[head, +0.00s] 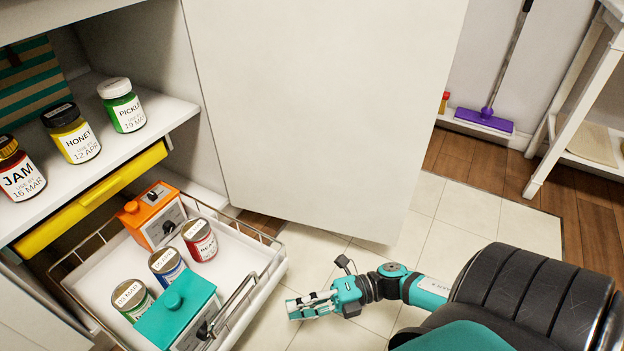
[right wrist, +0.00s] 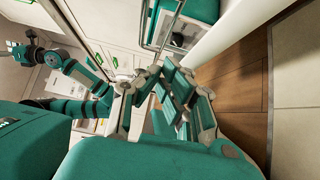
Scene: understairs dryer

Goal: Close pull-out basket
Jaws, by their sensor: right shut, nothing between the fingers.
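The pull-out basket (head: 272,279) is a white tray with wire rails. It stands drawn out of the cabinet at the lower left, with a silver bar handle (head: 234,301) on its front side. In it are several labelled cans, an orange box (head: 152,214) and a teal box (head: 178,306). My right gripper (head: 292,307) is shut and empty, just right of the basket's front and apart from it. In the right wrist view, the gripper's fingers (right wrist: 182,98) are below the basket's metal rail (right wrist: 160,40).
A large white door panel (head: 320,110) stands open behind the basket. Jars such as the honey jar (head: 73,134) stand on the shelf above. A yellow drawer front (head: 90,200) lies under that shelf. The tiled floor (head: 440,220) to the right is clear; a purple mop (head: 484,119) stands at the back.

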